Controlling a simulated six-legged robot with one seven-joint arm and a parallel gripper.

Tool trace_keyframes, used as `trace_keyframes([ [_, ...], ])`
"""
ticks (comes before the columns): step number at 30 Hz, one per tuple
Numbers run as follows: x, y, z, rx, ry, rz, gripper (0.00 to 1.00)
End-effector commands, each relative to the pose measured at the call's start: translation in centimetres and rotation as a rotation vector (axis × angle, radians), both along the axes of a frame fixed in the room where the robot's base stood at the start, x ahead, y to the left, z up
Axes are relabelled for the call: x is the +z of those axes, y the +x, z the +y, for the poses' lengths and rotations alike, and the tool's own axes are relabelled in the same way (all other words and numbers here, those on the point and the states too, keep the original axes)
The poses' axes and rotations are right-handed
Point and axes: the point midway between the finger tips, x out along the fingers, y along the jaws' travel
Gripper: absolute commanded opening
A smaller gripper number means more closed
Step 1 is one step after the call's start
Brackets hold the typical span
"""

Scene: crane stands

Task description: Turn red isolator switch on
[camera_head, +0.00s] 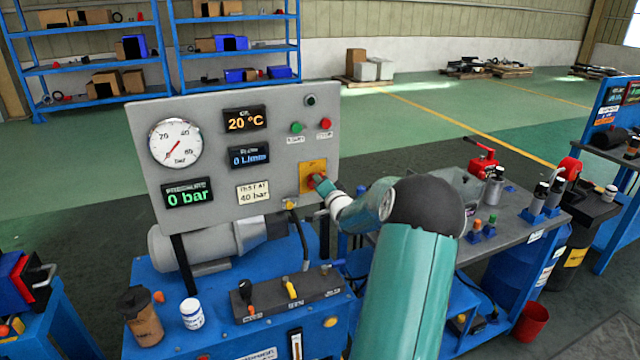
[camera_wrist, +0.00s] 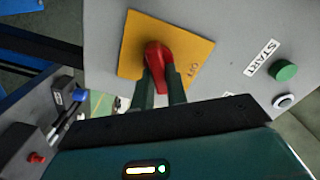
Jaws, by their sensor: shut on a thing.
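The red isolator switch (camera_wrist: 157,55) is a red rotary handle on a yellow square plate (camera_wrist: 190,42), with the printed word "OFF" partly readable beside it. In the head view the yellow plate (camera_head: 306,170) sits at the lower right of the grey panel (camera_head: 220,200). My gripper (camera_wrist: 161,88) has its two dark fingers on either side of the handle's lower end and is shut on it. In the head view my gripper (camera_head: 320,187) reaches the plate from the right, and the arm and wrist hide part of the handle.
A green START button (camera_head: 297,128) and a red button (camera_head: 326,124) sit above the plate. The panel also carries a gauge (camera_head: 175,143) and displays. Levers (camera_head: 291,288) and a brown bottle (camera_head: 141,316) stand on the blue bench below. A grey-topped bench (camera_head: 510,222) stands right.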

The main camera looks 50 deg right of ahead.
Motion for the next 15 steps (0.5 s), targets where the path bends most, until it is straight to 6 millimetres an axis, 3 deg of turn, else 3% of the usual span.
trace_keyframes([
  [15,-0.63,-0.11,0.02,0.001,0.381,-0.219,0.0],
])
